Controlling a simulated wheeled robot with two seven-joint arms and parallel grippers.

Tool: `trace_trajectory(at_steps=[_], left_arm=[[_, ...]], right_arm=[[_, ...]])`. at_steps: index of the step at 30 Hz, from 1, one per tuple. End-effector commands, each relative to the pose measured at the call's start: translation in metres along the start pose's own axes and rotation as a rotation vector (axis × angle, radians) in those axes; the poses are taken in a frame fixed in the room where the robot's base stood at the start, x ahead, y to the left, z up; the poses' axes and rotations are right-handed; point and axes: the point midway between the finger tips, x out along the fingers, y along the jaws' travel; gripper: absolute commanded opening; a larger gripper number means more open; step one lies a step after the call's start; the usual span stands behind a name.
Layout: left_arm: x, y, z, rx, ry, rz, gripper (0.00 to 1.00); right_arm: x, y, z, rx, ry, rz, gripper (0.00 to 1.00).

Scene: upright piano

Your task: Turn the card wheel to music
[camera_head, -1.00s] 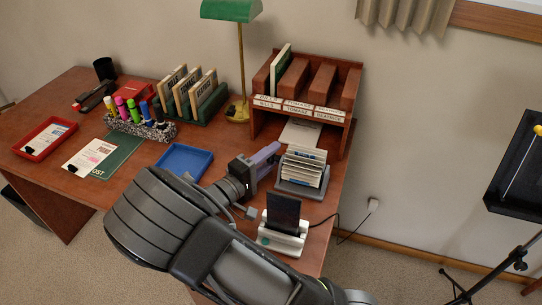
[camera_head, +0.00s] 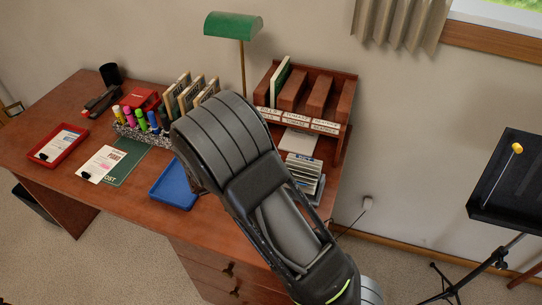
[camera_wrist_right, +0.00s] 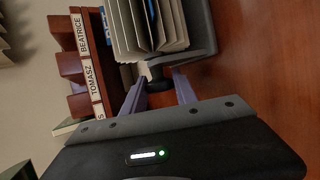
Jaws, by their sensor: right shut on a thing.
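The card wheel (camera_head: 305,170), a grey stand with fanned pale cards, stands on the desk's right part. My right arm partly covers it in the head view. In the right wrist view the card wheel (camera_wrist_right: 155,25) fills the top, with a dark round knob (camera_wrist_right: 159,84) low on its near side. My right gripper (camera_wrist_right: 160,88) has its two purple fingers either side of this knob and is shut on it. The right gripper is hidden behind the arm in the head view. My left gripper is in neither view.
A wooden name-labelled sorter (camera_head: 312,95) stands behind the card wheel. A blue tray (camera_head: 174,186) lies left of my arm. Pens in a holder (camera_head: 140,130), a red tray (camera_head: 58,146) and a green lamp (camera_head: 233,26) are farther left. A music stand (camera_head: 508,185) is at right.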

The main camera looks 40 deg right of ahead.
Motion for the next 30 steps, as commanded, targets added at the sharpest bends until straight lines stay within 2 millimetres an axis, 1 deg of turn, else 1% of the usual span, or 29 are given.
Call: trace_trajectory(at_steps=[1,9,15,21,30], left_arm=[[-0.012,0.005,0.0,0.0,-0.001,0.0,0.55],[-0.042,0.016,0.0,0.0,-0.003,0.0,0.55],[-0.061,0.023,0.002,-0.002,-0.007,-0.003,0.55],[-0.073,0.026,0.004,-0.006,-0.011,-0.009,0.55],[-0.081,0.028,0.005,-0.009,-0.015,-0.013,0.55]], right_arm=[[-0.003,0.006,0.002,-0.011,-0.001,-0.045,0.0],[-0.002,0.006,0.001,-0.106,-0.001,-0.281,0.0],[-0.001,0.006,0.001,-0.176,-0.002,-0.456,0.0],[0.0,0.004,0.001,-0.248,-0.002,-0.626,0.0],[0.0,0.001,0.0,-0.333,0.0,-0.816,0.0]])
